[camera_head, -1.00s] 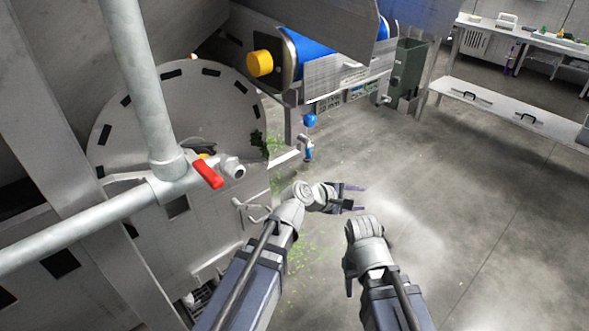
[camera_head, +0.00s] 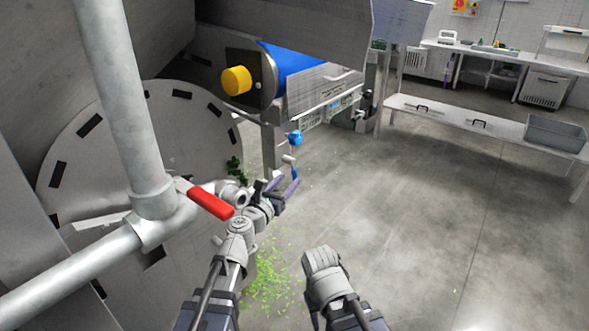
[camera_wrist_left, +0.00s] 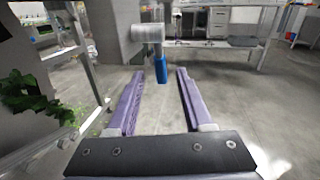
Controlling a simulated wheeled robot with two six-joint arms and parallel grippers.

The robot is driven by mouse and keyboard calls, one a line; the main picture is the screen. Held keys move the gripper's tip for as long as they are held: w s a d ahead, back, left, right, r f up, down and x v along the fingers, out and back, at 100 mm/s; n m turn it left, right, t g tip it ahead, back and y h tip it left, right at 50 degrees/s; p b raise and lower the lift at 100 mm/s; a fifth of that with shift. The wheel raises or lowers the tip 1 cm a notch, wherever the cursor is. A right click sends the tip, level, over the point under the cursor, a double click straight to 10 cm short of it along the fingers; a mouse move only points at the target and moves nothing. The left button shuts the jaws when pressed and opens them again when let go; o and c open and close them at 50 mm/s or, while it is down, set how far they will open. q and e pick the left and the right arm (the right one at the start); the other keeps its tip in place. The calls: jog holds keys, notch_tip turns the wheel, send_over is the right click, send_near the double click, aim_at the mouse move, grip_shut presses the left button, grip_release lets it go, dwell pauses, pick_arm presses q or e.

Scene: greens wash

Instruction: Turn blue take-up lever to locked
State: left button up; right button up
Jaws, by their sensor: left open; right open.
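The blue take-up lever (camera_head: 295,173) hangs from a grey pivot below the conveyor frame; its blue grip points down. In the left wrist view the blue grip (camera_wrist_left: 160,69) shows between the fingertips, under a grey cylindrical hub (camera_wrist_left: 146,33). My left gripper (camera_head: 278,190) is open, with its purple fingers at the lever; I see no clear contact. Its fingers also show in the left wrist view (camera_wrist_left: 160,80). My right gripper (camera_head: 322,275) is lower, over open floor, empty as far as I see; its fingertips are mostly hidden.
A blue ball knob (camera_head: 296,137) sits just above the lever. A red-handled valve (camera_head: 211,201) on grey pipes is left of my left gripper. A yellow knob (camera_head: 236,80) and blue roller (camera_head: 290,62) are above. Green scraps (camera_head: 265,285) litter the floor. Floor to the right is clear.

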pick_arm(q)
jog(key=x, duration=0.8)
jog(key=shift+s, duration=0.1)
grip_shut()
dwell(0.4)
dwell(1.0)
